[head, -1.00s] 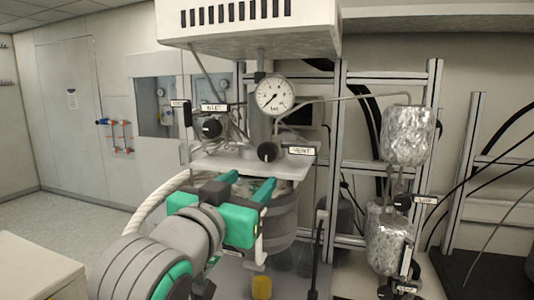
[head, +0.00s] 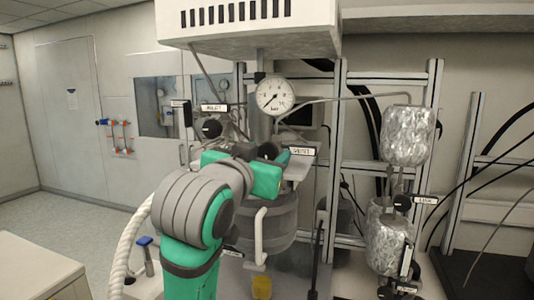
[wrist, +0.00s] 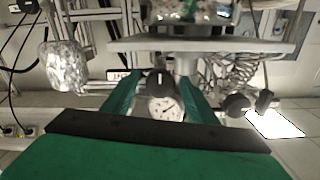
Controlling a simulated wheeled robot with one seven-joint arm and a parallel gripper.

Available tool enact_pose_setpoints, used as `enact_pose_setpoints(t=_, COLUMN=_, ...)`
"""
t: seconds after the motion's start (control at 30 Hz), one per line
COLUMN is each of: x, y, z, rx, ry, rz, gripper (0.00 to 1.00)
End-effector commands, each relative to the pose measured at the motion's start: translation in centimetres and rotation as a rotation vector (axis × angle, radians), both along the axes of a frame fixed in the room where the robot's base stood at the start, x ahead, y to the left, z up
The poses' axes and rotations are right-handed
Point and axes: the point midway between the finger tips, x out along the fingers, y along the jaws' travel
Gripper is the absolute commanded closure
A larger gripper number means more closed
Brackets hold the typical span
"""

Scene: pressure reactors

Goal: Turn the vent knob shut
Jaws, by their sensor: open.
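The black vent knob (head: 268,150) sits on the front of the reactor head, left of the white VENT label (head: 302,151). In the wrist view the round knob (wrist: 160,82) shows a white pointer line running roughly up and down the picture. My gripper (head: 272,160) is open at the knob, its green fingers one on each side. In the wrist view my gripper (wrist: 161,90) has its fingers flanking the knob, with a visible gap on both sides. In the head view my gripper and arm hide the knob's lower part.
The pressure gauge (head: 276,96) stands just above the knob. The inlet knob (head: 211,128) is up and left. Foil-wrapped vessels (head: 407,136) and a metal frame (head: 337,180) stand to the right. The grey reactor vessel (head: 275,222) is below.

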Motion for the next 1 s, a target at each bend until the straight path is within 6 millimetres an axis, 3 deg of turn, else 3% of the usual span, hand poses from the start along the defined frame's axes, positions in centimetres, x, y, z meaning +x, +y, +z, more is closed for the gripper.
enact_pose_setpoints(t=0.43, x=1.16, y=-0.32, z=0.01, rx=0.0, ry=-0.001, rz=0.002, gripper=0.47)
enact_pose_setpoints(t=0.47, x=1.16, y=-0.32, z=0.01, rx=0.0, ry=-0.001, rz=0.002, gripper=0.5)
enact_pose_setpoints(t=0.63, x=1.14, y=-0.3, z=0.01, rx=0.0, ry=-0.001, rz=0.002, gripper=0.89)
enact_pose_setpoints(t=1.0, x=1.13, y=-0.3, z=0.0, rx=0.044, ry=-0.015, rz=0.002, gripper=0.88)
